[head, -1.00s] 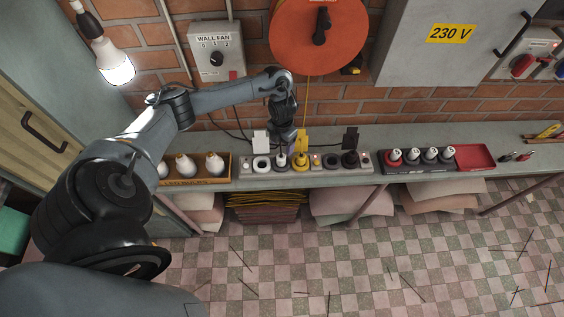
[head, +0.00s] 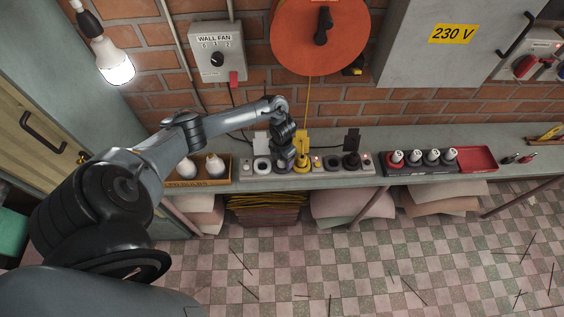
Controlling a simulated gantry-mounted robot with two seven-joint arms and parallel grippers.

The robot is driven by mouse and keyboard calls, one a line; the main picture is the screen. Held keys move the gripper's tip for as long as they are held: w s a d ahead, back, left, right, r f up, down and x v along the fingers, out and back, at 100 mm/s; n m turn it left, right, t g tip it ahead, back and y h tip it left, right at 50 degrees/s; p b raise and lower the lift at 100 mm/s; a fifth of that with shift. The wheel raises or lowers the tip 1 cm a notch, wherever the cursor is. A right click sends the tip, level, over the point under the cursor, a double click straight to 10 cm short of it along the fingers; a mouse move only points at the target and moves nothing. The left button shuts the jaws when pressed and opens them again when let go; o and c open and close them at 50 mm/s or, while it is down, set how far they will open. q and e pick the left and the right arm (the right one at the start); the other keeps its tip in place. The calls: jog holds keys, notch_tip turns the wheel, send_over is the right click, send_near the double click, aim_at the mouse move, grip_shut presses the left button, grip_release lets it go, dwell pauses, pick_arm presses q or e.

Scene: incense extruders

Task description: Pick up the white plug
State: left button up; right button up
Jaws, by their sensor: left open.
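The power strip (head: 245,174) lies along the front of the bench. A round white piece with a dark centre (head: 262,164) sits near its left end, in front of a white tag (head: 261,140); I cannot tell whether it is the white plug or a socket. My left gripper (head: 286,160) is open and points down over the strip, just right of the round white piece and close beside the yellow plug (head: 302,161). The gripper hides the spot beneath it, where a small white-topped piece stood. My right gripper is out of view.
A black plug (head: 351,160) sits farther right on the strip. A wooden rack (head: 206,182) of white bulbs stands to the left. A black tray (head: 412,171) with several white-topped pieces and a red tray (head: 478,158) stand to the right. Tags stand upright behind the strip.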

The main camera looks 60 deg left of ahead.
pick_arm(q)
jog(key=shift+c, duration=0.3)
jog(key=c, duration=1.1)
jog(key=shift+r, duration=0.1)
